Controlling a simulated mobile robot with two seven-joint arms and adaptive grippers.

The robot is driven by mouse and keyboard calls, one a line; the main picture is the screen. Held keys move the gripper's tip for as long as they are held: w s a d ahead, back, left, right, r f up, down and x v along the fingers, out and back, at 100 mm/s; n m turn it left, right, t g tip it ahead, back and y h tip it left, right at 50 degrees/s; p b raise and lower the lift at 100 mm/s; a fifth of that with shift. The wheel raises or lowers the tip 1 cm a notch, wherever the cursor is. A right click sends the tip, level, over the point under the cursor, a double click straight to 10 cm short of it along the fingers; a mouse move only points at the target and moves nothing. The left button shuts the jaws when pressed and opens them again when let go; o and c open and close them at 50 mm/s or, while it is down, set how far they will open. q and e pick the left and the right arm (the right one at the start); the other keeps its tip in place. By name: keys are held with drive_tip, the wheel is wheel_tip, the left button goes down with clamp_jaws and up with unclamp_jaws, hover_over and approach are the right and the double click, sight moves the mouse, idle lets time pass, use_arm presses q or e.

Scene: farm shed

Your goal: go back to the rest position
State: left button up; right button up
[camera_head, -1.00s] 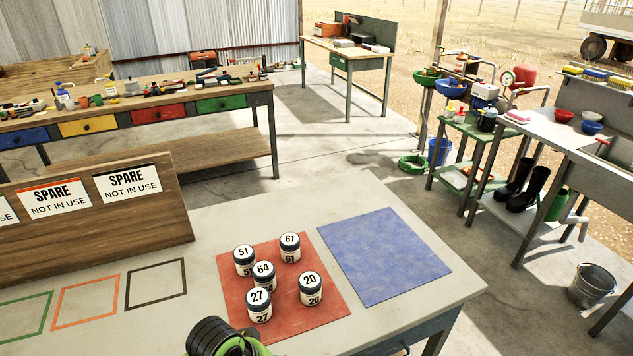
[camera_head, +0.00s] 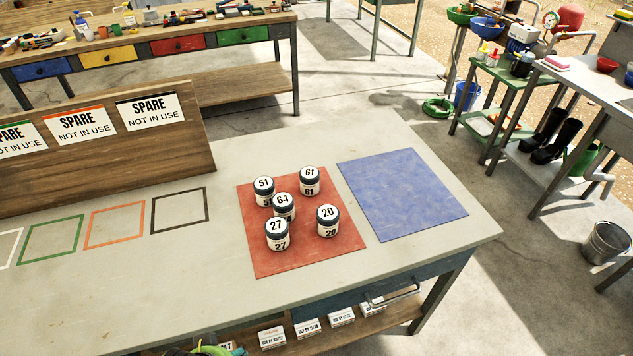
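Neither gripper's fingers show in the head view. The blue mat (camera_head: 402,194) to the right is bare.
The grey table (camera_head: 140,285) has coloured outlines at the left, in front of a wooden board (camera_head: 185,160) with "SPARE" signs. Small white boxes (camera_head: 307,328) lie on a shelf below. Behind stands a drawer bench (camera_head: 245,82). A bucket (camera_head: 606,242) is on the floor right.

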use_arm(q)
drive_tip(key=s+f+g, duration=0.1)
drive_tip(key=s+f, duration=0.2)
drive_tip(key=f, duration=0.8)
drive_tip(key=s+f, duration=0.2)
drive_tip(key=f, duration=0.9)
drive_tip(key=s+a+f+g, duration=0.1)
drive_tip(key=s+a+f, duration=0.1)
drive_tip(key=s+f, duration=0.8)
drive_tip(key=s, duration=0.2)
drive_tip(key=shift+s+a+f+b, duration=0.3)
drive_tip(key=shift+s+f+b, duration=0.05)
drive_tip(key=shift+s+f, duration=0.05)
